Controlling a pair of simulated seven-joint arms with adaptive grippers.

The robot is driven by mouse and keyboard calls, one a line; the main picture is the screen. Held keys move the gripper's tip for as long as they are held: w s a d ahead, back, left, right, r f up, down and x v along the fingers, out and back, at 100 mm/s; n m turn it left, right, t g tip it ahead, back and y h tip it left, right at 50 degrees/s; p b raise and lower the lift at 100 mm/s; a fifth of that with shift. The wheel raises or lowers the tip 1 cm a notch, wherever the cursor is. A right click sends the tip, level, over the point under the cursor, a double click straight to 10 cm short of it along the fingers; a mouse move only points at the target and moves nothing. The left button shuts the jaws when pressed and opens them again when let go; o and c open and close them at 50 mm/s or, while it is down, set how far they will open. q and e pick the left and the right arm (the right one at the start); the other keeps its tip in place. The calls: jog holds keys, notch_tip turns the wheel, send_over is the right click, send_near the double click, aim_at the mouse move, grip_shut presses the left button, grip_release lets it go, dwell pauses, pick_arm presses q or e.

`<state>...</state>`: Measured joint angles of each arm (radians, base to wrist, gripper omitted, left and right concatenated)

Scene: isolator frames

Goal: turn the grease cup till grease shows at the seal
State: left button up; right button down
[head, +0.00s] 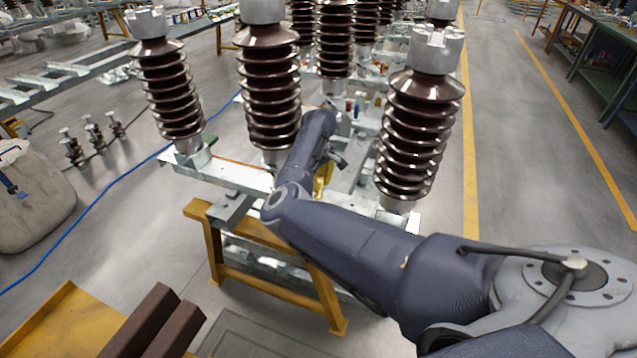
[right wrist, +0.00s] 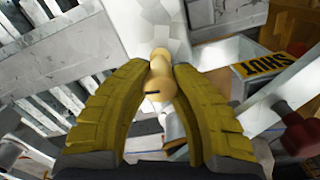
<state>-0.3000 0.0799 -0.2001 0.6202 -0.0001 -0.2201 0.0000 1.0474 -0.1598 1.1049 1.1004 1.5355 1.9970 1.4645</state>
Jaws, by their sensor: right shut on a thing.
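The grease cup (right wrist: 159,84) is a small brass-coloured piece with a dark slot mark on its face, seen in the right wrist view. It sits against a pale metal part (right wrist: 158,22). My right gripper (right wrist: 161,72) has its two yellow fingers shut on the cup, one on each side. In the head view the right gripper (head: 322,180) shows only as a bit of yellow behind my arm, among the insulators, and the cup is hidden. I cannot make out the seal or any grease. My left gripper is not in view.
Tall brown ribbed insulators (head: 268,90) stand close on the left, and another (head: 411,140) on the right. The steel frame rests on a yellow trestle (head: 270,285). A dark red knob-like part (right wrist: 298,132) is right of the fingers. A blue hose (head: 95,210) crosses the floor.

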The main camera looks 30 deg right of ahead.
aim_at(319, 179)
dwell(0.4)
jog(key=c, duration=1)
grip_release()
notch_tip(319, 179, up, 12)
